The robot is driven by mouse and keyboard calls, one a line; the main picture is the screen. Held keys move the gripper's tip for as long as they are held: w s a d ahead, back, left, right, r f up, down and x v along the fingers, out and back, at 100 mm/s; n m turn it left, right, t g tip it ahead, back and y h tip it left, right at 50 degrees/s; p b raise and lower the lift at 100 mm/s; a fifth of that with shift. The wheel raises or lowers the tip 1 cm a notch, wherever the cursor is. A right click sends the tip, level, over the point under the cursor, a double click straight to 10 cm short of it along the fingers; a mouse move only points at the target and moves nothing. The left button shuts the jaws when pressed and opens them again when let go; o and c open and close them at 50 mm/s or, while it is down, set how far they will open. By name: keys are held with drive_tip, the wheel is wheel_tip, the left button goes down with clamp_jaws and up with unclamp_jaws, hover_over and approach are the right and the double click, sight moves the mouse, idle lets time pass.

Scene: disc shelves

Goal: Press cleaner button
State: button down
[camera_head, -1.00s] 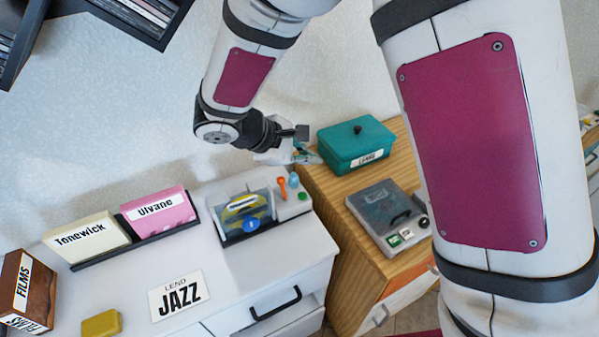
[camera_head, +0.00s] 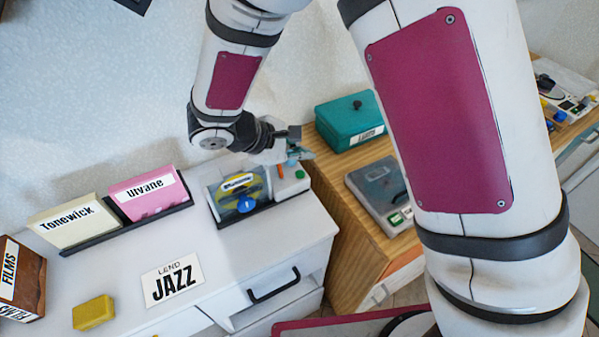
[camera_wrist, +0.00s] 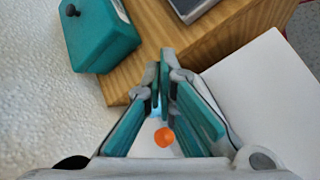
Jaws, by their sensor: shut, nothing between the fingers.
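A disc machine (camera_head: 214,208) stands on the white cabinet, with a yellow labelled disc (camera_head: 238,190) behind its clear front and a round blue part (camera_head: 246,204) low on it. Its white side panel (camera_head: 290,186) carries an orange peg (camera_head: 279,171) and a green button (camera_head: 300,174). My gripper (camera_head: 301,154) is shut and empty, just above the back of this panel. In the wrist view the orange peg (camera_wrist: 164,137) shows below and between the teal fingers (camera_wrist: 162,85). A bit of light blue shows between them, partly hidden. No label names the cleaner.
A grey lidded machine (camera_head: 375,185) with a green button (camera_head: 396,219) and a teal box (camera_head: 350,122) stand on the wooden cabinet at right. Disc cases (camera_head: 150,194) stand left of the disc machine. A JAZZ card (camera_head: 172,281) and yellow block (camera_head: 93,312) lie in front.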

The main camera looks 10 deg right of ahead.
sight(301, 176)
drive_tip(key=shift+f+b, duration=0.9)
drive_tip(key=shift+f, duration=0.9)
drive_tip(key=shift+f, duration=0.1)
drive_tip(key=shift+f+b, duration=0.3)
drive_tip(key=shift+b, duration=0.05)
drive_tip(key=shift+f, duration=0.3)
idle(0.5)
drive_tip(key=shift+s+d+f+b, duration=0.1)
drive_tip(key=shift+s+f+b, duration=0.15)
drive_tip(key=shift+f+b, duration=0.35)
idle(0.6)
drive_tip(key=shift+r, duration=0.15)
drive_tip(key=shift+w+r+p, duration=0.15)
drive_tip(key=shift+r+p, duration=0.25)
drive_tip(key=shift+r, duration=0.4)
drive_tip(key=shift+r+p, duration=1.35)
drive_tip(key=shift+r, duration=1.15)
